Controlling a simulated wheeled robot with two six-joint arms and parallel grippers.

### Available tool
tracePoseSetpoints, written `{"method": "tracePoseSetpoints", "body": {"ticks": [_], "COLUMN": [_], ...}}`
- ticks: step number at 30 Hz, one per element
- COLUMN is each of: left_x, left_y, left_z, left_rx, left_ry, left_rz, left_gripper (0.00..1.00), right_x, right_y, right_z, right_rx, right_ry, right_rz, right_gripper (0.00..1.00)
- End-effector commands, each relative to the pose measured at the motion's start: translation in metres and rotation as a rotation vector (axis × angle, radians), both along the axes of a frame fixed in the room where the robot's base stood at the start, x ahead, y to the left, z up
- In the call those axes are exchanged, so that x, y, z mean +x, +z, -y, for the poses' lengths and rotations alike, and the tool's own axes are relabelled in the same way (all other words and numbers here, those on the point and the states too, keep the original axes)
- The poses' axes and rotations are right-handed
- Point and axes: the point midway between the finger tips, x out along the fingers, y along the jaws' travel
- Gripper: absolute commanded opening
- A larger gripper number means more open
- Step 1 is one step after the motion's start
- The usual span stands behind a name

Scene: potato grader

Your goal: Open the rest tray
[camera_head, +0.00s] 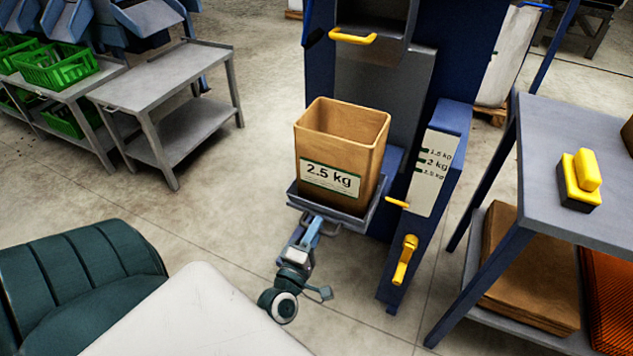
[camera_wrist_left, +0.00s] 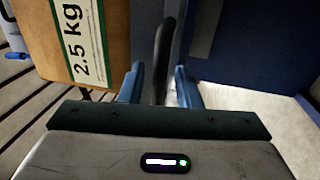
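The grey tray (camera_head: 372,214) juts from the front of the blue machine (camera_head: 455,150). An open brown bag labelled 2.5 kg (camera_head: 318,150) stands upright on it; the bag also shows at the upper left of the left wrist view (camera_wrist_left: 108,25). My left gripper (camera_head: 314,226) is just in front of the tray's front edge. In the left wrist view its two blue fingers (camera_wrist_left: 160,85) are apart, with a dark curved bar (camera_wrist_left: 163,50), which looks like a handle, between them. I cannot tell whether they touch the bar. My right gripper is out of view.
The machine has yellow handles (camera_head: 352,37) and a yellow lever (camera_head: 405,260). A grey table (camera_head: 580,150) with a yellow-and-black object (camera_head: 578,180) stands right. An empty grey table (camera_head: 165,78) and green crates (camera_head: 58,64) stand left. The floor between is clear.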

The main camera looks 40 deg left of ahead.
Motion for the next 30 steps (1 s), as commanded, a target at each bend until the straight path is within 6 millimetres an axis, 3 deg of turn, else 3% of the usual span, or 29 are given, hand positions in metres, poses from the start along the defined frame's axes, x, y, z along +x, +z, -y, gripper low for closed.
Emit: {"method": "tracePoseSetpoints", "body": {"ticks": [15,21,30], "left_x": [-0.086,-0.097,-0.098], "left_y": [-0.019,-0.019,-0.019], "left_z": [0.021,0.023,0.023], "left_rx": [0.0,0.0,0.0], "left_ry": [0.001,0.001,0.0], "left_rz": [-0.004,-0.001,-0.001], "left_gripper": [0.3,0.3,0.3], "right_x": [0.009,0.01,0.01], "right_y": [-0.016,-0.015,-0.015], "right_z": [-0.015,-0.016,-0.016], "right_rx": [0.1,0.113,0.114], "right_ry": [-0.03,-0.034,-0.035], "right_rz": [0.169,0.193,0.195], "right_gripper": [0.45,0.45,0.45]}}
